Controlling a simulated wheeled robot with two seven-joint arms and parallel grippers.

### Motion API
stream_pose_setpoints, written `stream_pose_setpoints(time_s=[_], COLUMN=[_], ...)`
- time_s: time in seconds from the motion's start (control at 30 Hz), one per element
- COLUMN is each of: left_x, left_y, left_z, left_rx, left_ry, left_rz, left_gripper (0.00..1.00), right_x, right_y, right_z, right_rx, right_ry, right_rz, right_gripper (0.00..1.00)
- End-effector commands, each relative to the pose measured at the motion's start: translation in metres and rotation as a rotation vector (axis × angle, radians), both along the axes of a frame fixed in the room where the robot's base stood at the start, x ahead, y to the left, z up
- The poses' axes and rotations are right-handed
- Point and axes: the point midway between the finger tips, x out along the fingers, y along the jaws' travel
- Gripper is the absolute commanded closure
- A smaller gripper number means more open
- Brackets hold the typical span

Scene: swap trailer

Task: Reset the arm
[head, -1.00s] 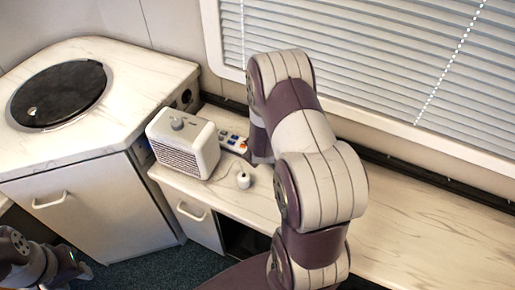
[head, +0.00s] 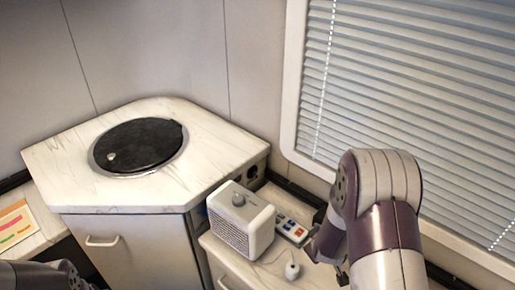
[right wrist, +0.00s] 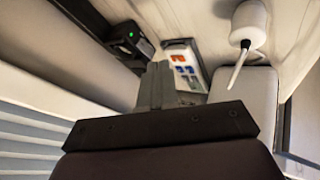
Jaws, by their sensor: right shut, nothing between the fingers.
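My right gripper (head: 316,247) hangs over the counter beside the heater, and its arm comes in from the right. In the right wrist view its fingers (right wrist: 157,78) are together with nothing between them. A white box-shaped heater (head: 241,222) with a dial stands on the counter left of the gripper. A small white plug-like object (head: 292,270) on a cord is near the heater. My left arm shows at the bottom left; its fingers cannot be made out.
A corner cabinet (head: 62,165) with a round black lid (head: 138,146) stands at the left. A blind-covered window (head: 420,110) is behind my right arm. A black wall socket (right wrist: 130,39) with a green light shows in the right wrist view. A coloured sheet (head: 14,228) lies at the far left.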

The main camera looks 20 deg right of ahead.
Motion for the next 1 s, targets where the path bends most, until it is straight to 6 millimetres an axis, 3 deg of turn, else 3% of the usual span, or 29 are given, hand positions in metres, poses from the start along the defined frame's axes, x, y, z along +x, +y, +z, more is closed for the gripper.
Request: stream_pose_setpoints(time_s=[0.13, 0.23, 0.33, 0.5, 0.6, 0.67, 1.0], left_x=[0.000, 0.000, 0.000, 0.000, 0.000, 0.000, 0.000], left_y=[0.000, 0.000, 0.000, 0.000, 0.000, 0.000, 0.000], left_z=[0.000, 0.001, 0.012, 0.030, 0.037, 0.039, 0.038], left_rx=[0.000, 0.000, 0.000, 0.000, 0.000, 0.000, 0.000], left_ry=[0.000, 0.000, 0.000, 0.000, 0.000, 0.000, 0.000], left_rz=[0.000, 0.000, 0.000, 0.000, 0.000, 0.000, 0.000], left_gripper=[0.57, 0.57, 0.57, 0.57, 0.57, 0.57, 0.57], right_x=[-0.005, -0.037, -0.064, -0.095, -0.091, -0.084, -0.082], right_y=[0.004, 0.029, 0.072, 0.127, 0.147, 0.155, 0.160], right_z=[-0.005, -0.014, 0.024, 0.095, 0.124, 0.132, 0.132], right_rx=[0.060, 0.250, 0.411, 0.448, 0.419, 0.414, 0.410], right_ry=[0.010, 0.125, 0.272, 0.435, 0.420, 0.398, 0.398], right_rz=[-0.058, -0.203, -0.324, -0.345, -0.242, -0.199, -0.176], right_gripper=[1.00, 1.00, 1.00, 1.00, 1.00, 1.00, 1.00])
